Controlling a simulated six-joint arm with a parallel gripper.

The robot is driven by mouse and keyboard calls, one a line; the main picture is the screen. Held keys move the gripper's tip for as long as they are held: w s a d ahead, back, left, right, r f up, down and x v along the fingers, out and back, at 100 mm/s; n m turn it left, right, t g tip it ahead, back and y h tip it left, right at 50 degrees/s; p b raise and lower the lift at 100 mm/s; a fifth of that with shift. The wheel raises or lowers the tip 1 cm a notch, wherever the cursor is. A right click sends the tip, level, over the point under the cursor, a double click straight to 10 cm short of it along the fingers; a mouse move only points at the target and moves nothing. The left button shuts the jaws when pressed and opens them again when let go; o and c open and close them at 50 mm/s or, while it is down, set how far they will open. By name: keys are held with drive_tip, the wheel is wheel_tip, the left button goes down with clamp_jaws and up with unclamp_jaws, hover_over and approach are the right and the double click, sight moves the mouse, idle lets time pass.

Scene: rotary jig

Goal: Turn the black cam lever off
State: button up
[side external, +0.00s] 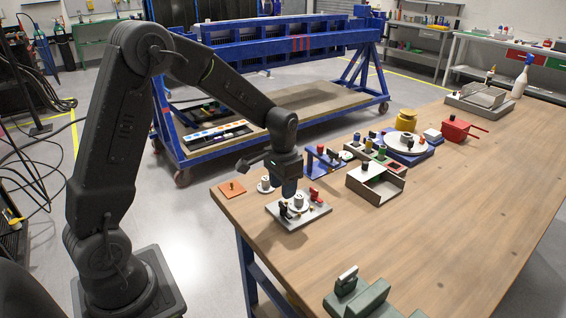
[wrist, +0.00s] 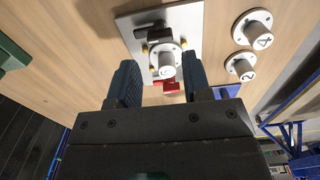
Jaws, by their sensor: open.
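The black cam lever (wrist: 159,34) is on a light metal plate (wrist: 192,18), at the far side of a round silver hub (wrist: 166,64) in the wrist view. In the side view the lever (side external: 284,210) is on the near left of the plate (side external: 298,224). A red lever (wrist: 168,87) is on the opposite side of the hub. My gripper (wrist: 160,78) is open, with its fingers apart on either side of the hub and red lever in the picture. In the side view my gripper (side external: 289,192) is just above the jig. Contact cannot be told.
Two numbered round knobs (wrist: 253,29) stand beside the plate. An orange square plate (side external: 232,188) lies near the table corner. A grey-green fixture (side external: 358,297) is at the front edge. Other jigs and an open box (side external: 377,184) stand behind. The wooden table (side external: 455,210) is clear at right.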

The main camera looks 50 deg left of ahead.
sight(283, 204)
wheel_tip(283, 204, up, 8)
drive_tip(key=shift+r, duration=0.25)
